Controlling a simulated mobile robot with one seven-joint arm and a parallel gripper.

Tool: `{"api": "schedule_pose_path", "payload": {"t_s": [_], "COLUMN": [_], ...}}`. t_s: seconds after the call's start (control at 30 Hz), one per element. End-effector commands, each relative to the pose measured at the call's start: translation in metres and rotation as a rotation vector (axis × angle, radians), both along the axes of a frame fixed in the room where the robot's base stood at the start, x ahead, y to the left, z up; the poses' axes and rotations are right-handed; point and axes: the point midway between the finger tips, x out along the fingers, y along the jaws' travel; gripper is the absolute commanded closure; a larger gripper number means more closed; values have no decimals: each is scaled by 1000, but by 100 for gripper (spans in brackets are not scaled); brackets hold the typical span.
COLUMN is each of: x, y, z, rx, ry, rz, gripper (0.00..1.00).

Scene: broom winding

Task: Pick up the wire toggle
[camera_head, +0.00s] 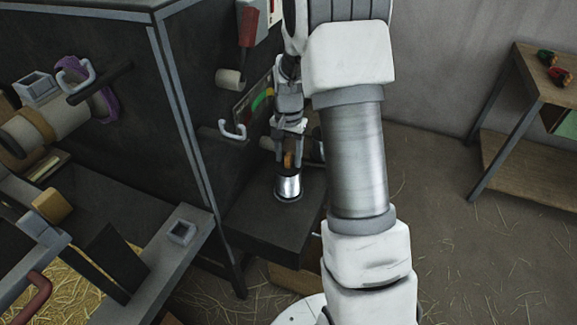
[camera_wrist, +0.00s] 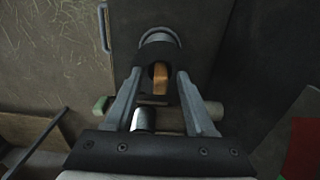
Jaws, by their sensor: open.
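My gripper (camera_head: 288,160) points down over a dark shelf beside the tall dark cabinet. Its fingers are apart; they also show in the wrist view (camera_wrist: 158,75). A small orange-brown piece (camera_head: 289,160), which may be the wire toggle, stands between the fingers just above a shiny metal can (camera_head: 288,187). In the wrist view the orange-brown piece (camera_wrist: 161,80) lies between the fingertips, with a gap to each side visible. I cannot tell whether it rests in the can or hangs above it. No wire is clear on it.
The dark shelf (camera_head: 262,225) carries the can near its middle. White hooks (camera_head: 233,131) and a pale roller (camera_head: 229,79) stick out of the cabinet side close to my gripper. A wooden side table (camera_head: 545,80) stands at the right, with open floor (camera_head: 450,240) before it.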

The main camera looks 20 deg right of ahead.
Motion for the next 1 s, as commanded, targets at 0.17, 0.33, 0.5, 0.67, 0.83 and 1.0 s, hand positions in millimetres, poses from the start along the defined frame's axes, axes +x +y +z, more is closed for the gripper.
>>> {"api": "schedule_pose_path", "payload": {"t_s": [0.17, 0.33, 0.5, 0.67, 0.83, 1.0], "x": [0, 0, 0, 1, 1, 1], "y": [0, 0, 0, 0, 0, 0], "z": [-1, -1, -1, -1, 1, 13], "rx": [0, 0, 0, 0, 0, 0], "ry": [-1, -1, -1, -3, -3, -4], "rz": [0, 0, 0, 0, 0, -1], "gripper": [45, 68, 99, 100, 100, 100]}}
